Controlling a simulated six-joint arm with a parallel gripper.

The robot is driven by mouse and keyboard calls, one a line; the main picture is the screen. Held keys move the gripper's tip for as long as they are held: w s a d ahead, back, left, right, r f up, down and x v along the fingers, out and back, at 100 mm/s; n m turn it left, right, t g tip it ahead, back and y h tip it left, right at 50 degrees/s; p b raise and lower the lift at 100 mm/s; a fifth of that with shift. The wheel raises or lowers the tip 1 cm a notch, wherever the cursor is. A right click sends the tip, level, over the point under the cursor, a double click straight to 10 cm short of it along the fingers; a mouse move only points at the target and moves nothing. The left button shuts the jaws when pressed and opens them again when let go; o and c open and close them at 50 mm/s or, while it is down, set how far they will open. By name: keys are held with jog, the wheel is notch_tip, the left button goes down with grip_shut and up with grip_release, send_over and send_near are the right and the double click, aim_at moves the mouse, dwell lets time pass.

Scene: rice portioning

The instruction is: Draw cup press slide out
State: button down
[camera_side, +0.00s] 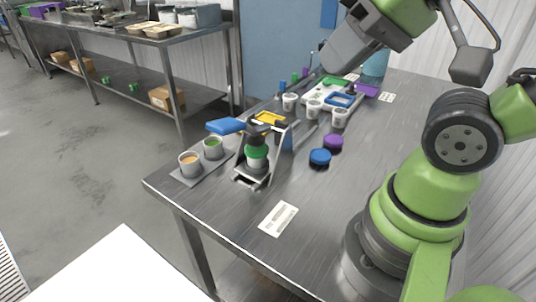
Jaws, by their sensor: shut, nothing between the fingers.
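A small metal press (262,160) with a black and green plunger stands near the table's front left corner. A blue lever or handle (226,126) shows just behind it. Two cups, one with orange contents (190,164) and one with green (213,148), stand on a grey plate (187,179) left of the press. Several white cups, one of them here (340,118), stand farther back. My gripper (326,67) is shut and empty, above the back part of the table, well away from the press. Its fingertips are small and hard to make out.
A blue disc (320,157) and a purple disc (333,141) lie right of the press. A white tray (327,104) with green and blue pieces is behind. A printed card (278,219) lies in front. The metal table (335,190) is clear toward my base.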

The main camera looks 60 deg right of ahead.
jog(key=c, duration=1.6)
grip_release()
jog(key=o, duration=0.4)
jog(key=shift+w+d+r, duration=0.1)
jog(key=shift+w, duration=0.2)
jog(key=shift+c, duration=0.2)
jog(key=shift+o, duration=0.4)
jog(key=w+d+g+h, duration=0.1)
jog(key=w+d, duration=0.1)
jog(key=w, duration=0.4)
jog(key=shift+d+r+n+g, duration=0.15)
jog(key=shift+d+n+g, duration=0.15)
jog(key=shift+d+n, duration=0.1)
jog(key=n+g+h, duration=0.1)
jog(key=n+g, duration=0.2)
jog(key=g, duration=0.3)
send_over(282, 121)
jog(key=f, duration=1.5)
jog(key=shift+a+f, duration=0.2)
jog(key=shift+f, duration=0.15)
jog(key=shift+d+f, duration=0.2)
jog(key=shift+f, duration=0.5)
notch_tip(282, 121, down, 9)
